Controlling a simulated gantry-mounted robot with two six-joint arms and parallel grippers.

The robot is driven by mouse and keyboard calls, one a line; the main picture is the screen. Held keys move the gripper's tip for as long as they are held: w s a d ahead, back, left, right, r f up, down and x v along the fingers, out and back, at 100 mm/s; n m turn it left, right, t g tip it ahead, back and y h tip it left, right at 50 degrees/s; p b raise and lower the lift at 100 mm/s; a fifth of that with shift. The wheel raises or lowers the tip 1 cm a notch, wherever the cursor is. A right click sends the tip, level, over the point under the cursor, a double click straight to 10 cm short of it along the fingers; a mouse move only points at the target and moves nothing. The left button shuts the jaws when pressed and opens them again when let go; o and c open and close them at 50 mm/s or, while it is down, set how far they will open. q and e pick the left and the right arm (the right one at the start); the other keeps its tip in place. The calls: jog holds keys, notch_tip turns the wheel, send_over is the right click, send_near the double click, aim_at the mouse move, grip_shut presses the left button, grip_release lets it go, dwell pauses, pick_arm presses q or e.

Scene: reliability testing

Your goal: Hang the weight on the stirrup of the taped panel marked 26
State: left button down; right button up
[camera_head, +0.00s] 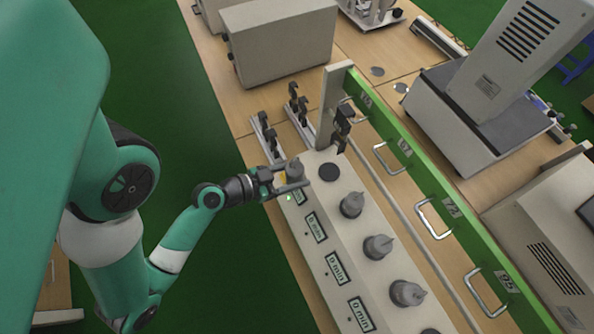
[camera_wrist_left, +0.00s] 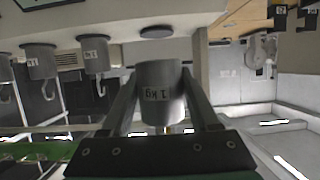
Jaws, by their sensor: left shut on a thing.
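My left gripper (camera_head: 292,186) is shut on a grey cylindrical weight (camera_head: 294,171), over the left edge of the pale test bench. In the left wrist view the weight (camera_wrist_left: 160,95) stands between both fingers and reads 1 kg. The green rail (camera_head: 411,168) carries several metal stirrups, such as those at the middle (camera_head: 433,218) and near end (camera_head: 487,292). Small labels stand beside the stirrups; the nearest label (camera_head: 508,283) is too small to read surely, so I cannot tell which is 26. The held weight is apart from the stirrups. My right gripper is not in view.
Several grey weights with hooks (camera_head: 378,247) stand in a row on the bench. A bare dark disc (camera_head: 329,172) lies beyond them. An upright post (camera_head: 335,92) with a black clamp (camera_head: 342,130) stands at the rail's far end. Instruments (camera_head: 485,103) stand right of the rail.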

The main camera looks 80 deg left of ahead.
pick_arm(q)
jog(key=w+p, duration=0.1)
jog(key=w+a+p, duration=0.1)
jog(key=w+p, duration=0.2)
jog(key=w, duration=0.1)
jog(key=shift+a+r, duration=0.3)
jog(key=shift+w+a+f+p, duration=0.1)
jog(key=shift+w+a+p, duration=0.2)
jog(key=shift+w+p, duration=0.35)
jog(key=shift+w+a+f+p, duration=0.1)
jog(key=shift+w+a+p, duration=0.25)
jog(key=shift+w, duration=0.5)
jog(key=shift+w+r, duration=0.1)
jog(key=shift+w, duration=0.1)
jog(key=shift+w+a, duration=0.2)
jog(key=shift+w, duration=0.25)
jog(key=shift+w+a+p, duration=0.1)
jog(key=shift+w+p, duration=0.25)
jog(key=shift+w+a, duration=0.15)
jog(key=shift+w, duration=0.35)
jog(key=shift+w+a, duration=0.1)
jog(key=shift+w, duration=0.05)
